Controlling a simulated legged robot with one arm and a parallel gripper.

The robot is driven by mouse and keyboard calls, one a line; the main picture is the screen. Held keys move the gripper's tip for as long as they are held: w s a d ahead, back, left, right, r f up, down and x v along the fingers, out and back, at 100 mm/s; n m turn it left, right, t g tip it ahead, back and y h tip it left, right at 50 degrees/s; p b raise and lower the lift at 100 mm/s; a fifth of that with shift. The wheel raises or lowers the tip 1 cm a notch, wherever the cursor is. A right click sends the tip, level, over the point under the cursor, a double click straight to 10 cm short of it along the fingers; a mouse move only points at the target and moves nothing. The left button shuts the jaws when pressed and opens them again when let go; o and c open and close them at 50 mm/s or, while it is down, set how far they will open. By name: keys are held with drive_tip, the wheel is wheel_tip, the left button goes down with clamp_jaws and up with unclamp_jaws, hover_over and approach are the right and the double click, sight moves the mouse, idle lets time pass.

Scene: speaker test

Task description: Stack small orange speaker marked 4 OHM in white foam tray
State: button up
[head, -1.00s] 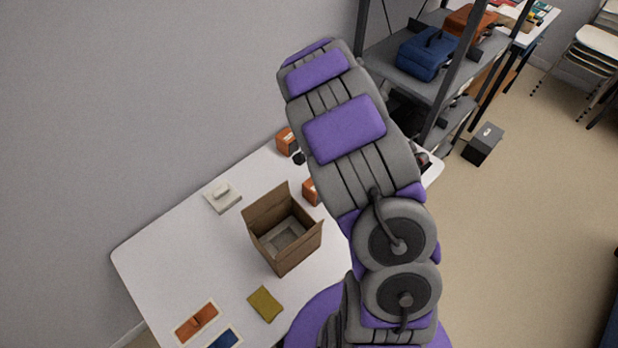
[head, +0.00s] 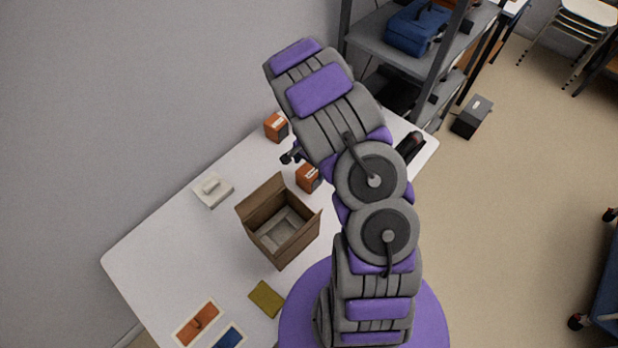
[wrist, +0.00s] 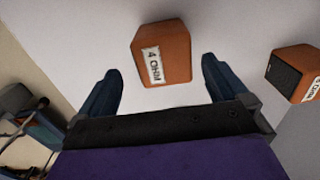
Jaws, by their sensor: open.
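In the wrist view an orange speaker marked 4 OHM (wrist: 162,52) stands on the white table, ahead of and between the fingertips, not gripped. My gripper (wrist: 160,75) is open and empty. A second orange speaker (wrist: 294,72) is at the right edge; its label is cut off. In the head view two orange speakers show, one near the wall (head: 276,127) and one behind the box (head: 307,177); their labels are too small to read. My gripper (head: 290,155) is close to both, partly hidden by my arm. A pale tray-like insert (head: 283,236) lies inside the cardboard box.
The open cardboard box (head: 262,215) stands mid-table. A small white block-like item (head: 213,190) lies left of it. An olive pad (head: 266,298), an orange panel (head: 197,322) and a blue panel (head: 228,337) lie at the front. A dark shelf (head: 375,45) stands behind the table.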

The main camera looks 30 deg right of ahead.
sight(309, 170)
drive_tip(key=shift+w+f+b, duration=0.15)
drive_tip(key=shift+f+b, duration=0.15)
drive_tip(key=shift+f, duration=1.2)
drive_tip(key=shift+w+f+b, duration=0.15)
drive_tip(key=shift+f+b, duration=0.1)
drive_tip(key=shift+f, duration=1.25)
drive_tip(key=shift+r, duration=0.1)
drive_tip(key=c, duration=1.6)
